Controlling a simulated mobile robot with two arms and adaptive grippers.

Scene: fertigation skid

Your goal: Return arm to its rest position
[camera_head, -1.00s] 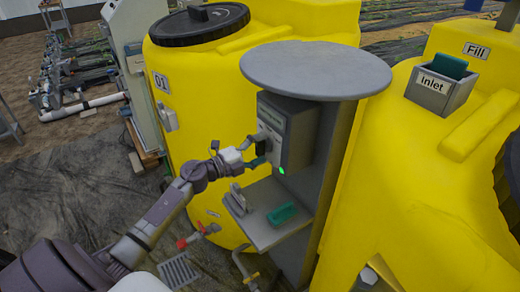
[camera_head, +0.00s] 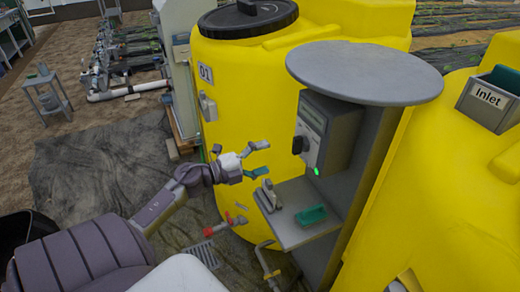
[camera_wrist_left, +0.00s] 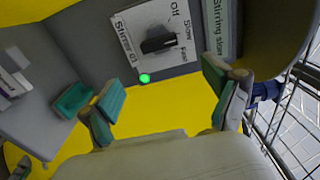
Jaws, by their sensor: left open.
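My left gripper (camera_head: 256,160) is open and empty, in front of the yellow tank (camera_head: 243,98) marked 01. It is apart from the grey control box (camera_head: 324,131), to the left of it in the head view. In the left wrist view its two green-padded fingers (camera_wrist_left: 163,109) are spread wide with nothing between them. The box carries a black knob (camera_head: 299,145) and a lit green lamp (camera_head: 316,172). In the left wrist view the knob (camera_wrist_left: 158,40) sits among the words Off, Slow and Fast. My right gripper is not seen.
A grey shelf (camera_head: 291,236) below the box holds a green block (camera_head: 310,215) and a grey item (camera_head: 268,196). A round grey top (camera_head: 364,72) overhangs the box. Red-handled (camera_head: 238,221) and yellow-handled valves (camera_head: 270,275) stick out low. Open floor (camera_head: 90,175) lies to the left.

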